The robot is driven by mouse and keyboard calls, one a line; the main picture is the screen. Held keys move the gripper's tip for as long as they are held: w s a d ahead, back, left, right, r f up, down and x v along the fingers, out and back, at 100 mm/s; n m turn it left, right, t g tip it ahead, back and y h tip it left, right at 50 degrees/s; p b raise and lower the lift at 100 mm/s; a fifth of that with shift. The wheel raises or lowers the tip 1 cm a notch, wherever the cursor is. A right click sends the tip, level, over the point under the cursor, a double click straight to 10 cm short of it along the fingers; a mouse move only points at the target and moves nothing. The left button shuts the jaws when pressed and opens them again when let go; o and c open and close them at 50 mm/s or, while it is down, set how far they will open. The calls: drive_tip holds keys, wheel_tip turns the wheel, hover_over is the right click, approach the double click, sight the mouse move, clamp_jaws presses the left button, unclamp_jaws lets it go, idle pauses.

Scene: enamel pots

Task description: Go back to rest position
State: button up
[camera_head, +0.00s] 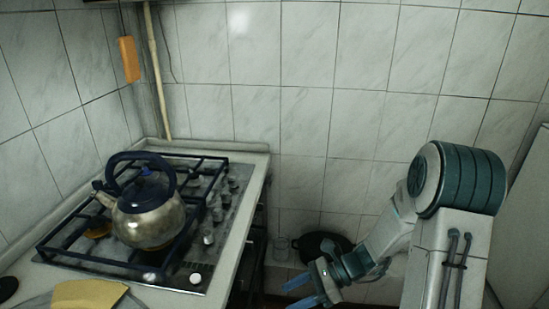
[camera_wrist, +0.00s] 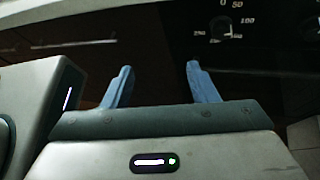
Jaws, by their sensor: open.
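My gripper (camera_head: 312,287) is low in the head view, to the right of the stove and below its top. Its blue fingers are spread apart. In the wrist view my gripper (camera_wrist: 155,85) also shows two blue fingers with a wide gap and nothing between them. My arm rises from it to the right side of the head view.
A metal kettle (camera_head: 148,218) with a dark blue handle stands on the gas stove (camera_head: 222,235) at left. An oven dial (camera_wrist: 220,28) is close ahead in the wrist view.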

drive_tip(key=s+d+r+n+t+h+p, duration=0.1)
drive_tip(key=s+d+r+n+h, duration=0.2)
drive_tip(key=r+n, duration=0.3)
drive_tip(key=s+d+r+n+t+h+p, duration=0.1)
drive_tip(key=s+d+r+n+t+h, duration=0.1)
drive_tip(key=s+d+r+n+h, duration=0.1)
drive_tip(key=s+d+r+n+t+h, duration=0.2)
drive_tip(key=s+d+r+n+h, duration=0.2)
drive_tip(key=r+n, duration=0.4)
drive_tip(key=shift+s+r+n+h+p, duration=0.4)
drive_tip(key=shift+s+h, duration=0.05)
drive_tip(key=shift+h, duration=0.75)
